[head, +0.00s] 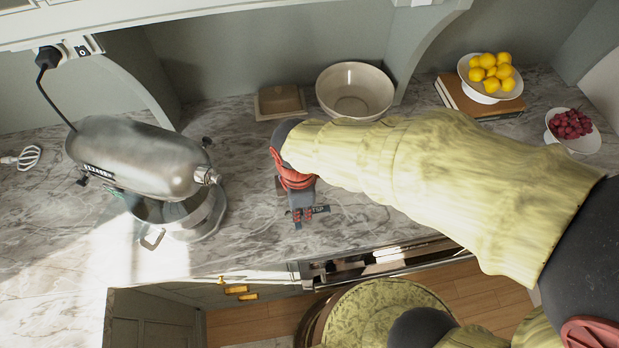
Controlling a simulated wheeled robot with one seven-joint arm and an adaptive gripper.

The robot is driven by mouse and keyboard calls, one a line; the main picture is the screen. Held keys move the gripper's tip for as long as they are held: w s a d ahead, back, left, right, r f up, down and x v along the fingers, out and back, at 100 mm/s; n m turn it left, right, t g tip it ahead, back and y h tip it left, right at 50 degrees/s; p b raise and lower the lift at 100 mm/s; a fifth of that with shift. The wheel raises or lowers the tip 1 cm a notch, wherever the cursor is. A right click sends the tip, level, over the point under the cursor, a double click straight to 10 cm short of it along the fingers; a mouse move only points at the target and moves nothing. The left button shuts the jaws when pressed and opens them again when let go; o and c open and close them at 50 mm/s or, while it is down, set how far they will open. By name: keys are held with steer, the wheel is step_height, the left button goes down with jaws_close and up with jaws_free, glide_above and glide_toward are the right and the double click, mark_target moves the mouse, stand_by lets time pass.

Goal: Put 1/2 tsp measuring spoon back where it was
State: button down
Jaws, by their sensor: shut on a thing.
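The piece sticks out to the right of the fingers. The fingers hide part of it, and its size marking is too small to read. I cannot tell whether it touches the counter.
A steel stand mixer (135,155) with its bowl stands left. A beige bowl (355,92) and a brown dish (279,102) stand behind. A lemon stand (490,92) and a bowl of red fruit (572,139) are right.

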steer(key=w+f, duration=0.2)
steer(key=w, duration=0.2)
steer(key=w+f+b, duration=0.1)
steer(key=w+f, duration=0.2)
steer(key=w, duration=0.1)
steer(key=w+f, duration=0.3)
steer(key=w, duration=0.1)
steer(key=shift+d+f+b, duration=0.25)
steer(key=shift+d+b, duration=0.05)
steer(key=shift+d, duration=0.05)
steer(key=shift+w+f, duration=0.25)
steer(key=shift+f, duration=0.2)
steer(key=shift+w+f+b, duration=0.1)
steer(key=shift+f+b, duration=0.25)
steer(key=shift+f, duration=1.15)
steer(key=shift+f, duration=0.15)
steer(key=c, duration=1.8)
jaws_free()
